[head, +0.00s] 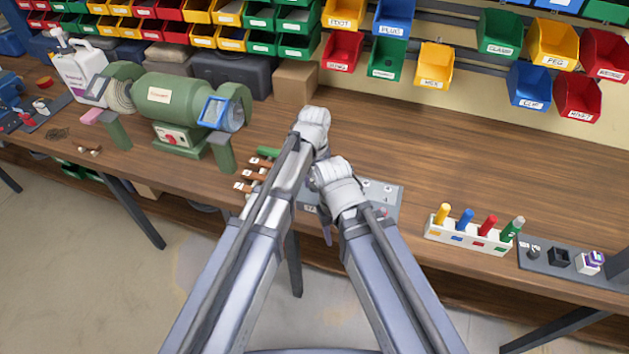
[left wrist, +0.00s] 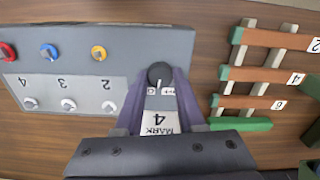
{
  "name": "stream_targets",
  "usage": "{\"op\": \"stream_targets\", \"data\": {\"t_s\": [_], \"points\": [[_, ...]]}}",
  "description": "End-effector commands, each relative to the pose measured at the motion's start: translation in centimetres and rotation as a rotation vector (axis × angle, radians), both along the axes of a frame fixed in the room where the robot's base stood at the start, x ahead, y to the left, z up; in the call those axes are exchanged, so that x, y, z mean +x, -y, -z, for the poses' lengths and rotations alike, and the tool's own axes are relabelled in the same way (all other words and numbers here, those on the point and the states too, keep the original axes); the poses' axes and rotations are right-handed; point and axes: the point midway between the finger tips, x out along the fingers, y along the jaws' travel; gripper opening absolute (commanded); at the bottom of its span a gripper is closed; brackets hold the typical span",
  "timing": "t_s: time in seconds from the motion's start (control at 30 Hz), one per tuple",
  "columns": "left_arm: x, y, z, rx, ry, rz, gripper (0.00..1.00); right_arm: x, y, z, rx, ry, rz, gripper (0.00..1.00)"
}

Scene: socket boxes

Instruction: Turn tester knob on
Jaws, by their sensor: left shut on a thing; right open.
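The tester (left wrist: 125,50) is a grey box on the bench. It also shows in the head view (head: 391,202), partly behind my arms. Its black knob (left wrist: 160,72) is at one end, beside a small white scale. My left gripper (left wrist: 162,85) has its purple fingers on both sides of the knob, shut on it. The head view hides the knob behind my arms.
A rack of brown numbered pieces (left wrist: 265,75) and a green bar (left wrist: 240,124) lie close beside the tester. A green bench grinder (head: 176,112) stands left. A white holder (head: 465,236) with coloured pegs stands right. The bench behind it is clear.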

Motion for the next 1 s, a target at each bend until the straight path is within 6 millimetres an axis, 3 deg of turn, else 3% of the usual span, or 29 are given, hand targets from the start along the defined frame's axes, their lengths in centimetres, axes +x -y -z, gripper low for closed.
{"op": "stream_targets", "data": {"t_s": [0.5,1.0], "points": [[-0.01,0.0,0.0,0.0,0.0,0.339,0.0,0.0,0.0,0.0,0.0,0.0,0.0,0.5],[-0.01,0.0,0.0,0.0,0.0,0.417,0.0,0.0,0.0,0.0,0.0,0.0,0.0,0.5]]}}
